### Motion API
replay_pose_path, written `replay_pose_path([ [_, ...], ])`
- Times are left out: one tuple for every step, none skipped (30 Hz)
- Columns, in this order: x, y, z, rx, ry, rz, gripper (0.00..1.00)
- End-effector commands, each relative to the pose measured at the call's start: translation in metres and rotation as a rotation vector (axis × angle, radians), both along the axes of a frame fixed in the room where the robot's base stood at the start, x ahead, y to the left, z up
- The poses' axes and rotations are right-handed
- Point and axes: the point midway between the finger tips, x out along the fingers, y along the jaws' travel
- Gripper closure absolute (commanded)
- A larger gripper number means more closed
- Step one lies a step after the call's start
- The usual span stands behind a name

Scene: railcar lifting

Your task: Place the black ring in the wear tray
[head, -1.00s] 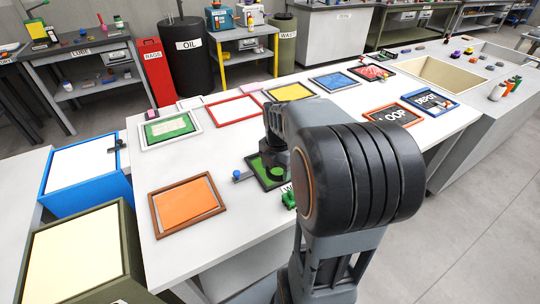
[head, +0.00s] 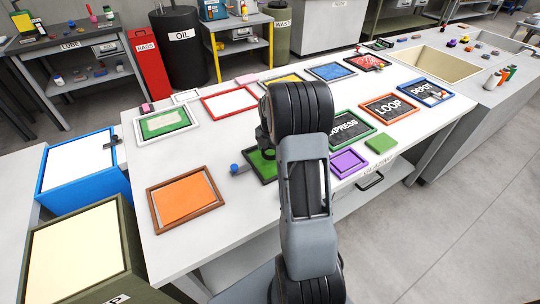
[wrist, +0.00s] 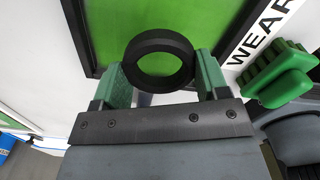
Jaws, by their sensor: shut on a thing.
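The black ring (wrist: 160,39) is between the two green fingers of my gripper (wrist: 161,80) in the wrist view, with its hole facing the camera. My gripper is shut on it. The wear tray (wrist: 106,28), a green panel in a black frame, lies behind the ring, with a WEAR label beside it. The ring overlaps the tray's frame edge in the picture; I cannot tell its height above it. In the head view, the wear tray (head: 260,166) is partly covered by my arm, and the ring and gripper are hidden there.
In the wrist view a green knobbed block (wrist: 280,75) sits close right of the gripper. In the head view an orange tray (head: 185,201) is at the left, with EXPRESS (head: 350,131) and purple (head: 347,162) trays right of my arm. A blue-knobbed item (head: 236,168) sits beside the wear tray.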

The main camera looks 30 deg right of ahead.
Motion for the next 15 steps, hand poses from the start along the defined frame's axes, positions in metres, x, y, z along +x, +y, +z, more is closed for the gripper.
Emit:
replay_pose_path([
  [0.001,-0.001,-0.002,0.0,0.0,0.0,0.55],
  [0.002,-0.001,-0.003,0.0,0.0,0.0,0.55],
  [0.004,-0.002,-0.006,0.0,0.0,0.0,0.55],
  [0.005,-0.003,-0.008,0.001,0.001,-0.001,0.55],
  [0.005,-0.003,-0.012,0.001,0.001,0.0,0.55],
  [0.004,-0.003,-0.017,0.001,0.003,0.0,0.55],
  [0.004,-0.003,-0.022,0.001,0.003,0.0,0.55],
  [0.004,-0.003,-0.026,0.001,0.003,0.0,0.55],
  [0.004,-0.003,-0.031,0.001,0.003,0.0,0.55],
  [0.004,-0.003,-0.034,0.0,0.002,0.0,0.55],
  [0.004,-0.003,-0.036,0.001,0.001,0.0,0.55],
  [0.004,-0.003,-0.037,0.0,0.0,0.0,0.55],
  [0.004,-0.003,-0.037,0.0,0.0,0.0,0.55],
  [0.004,-0.003,-0.037,0.0,0.0,0.0,0.55],
  [0.004,-0.003,-0.037,0.0,0.0,0.0,0.55],
])
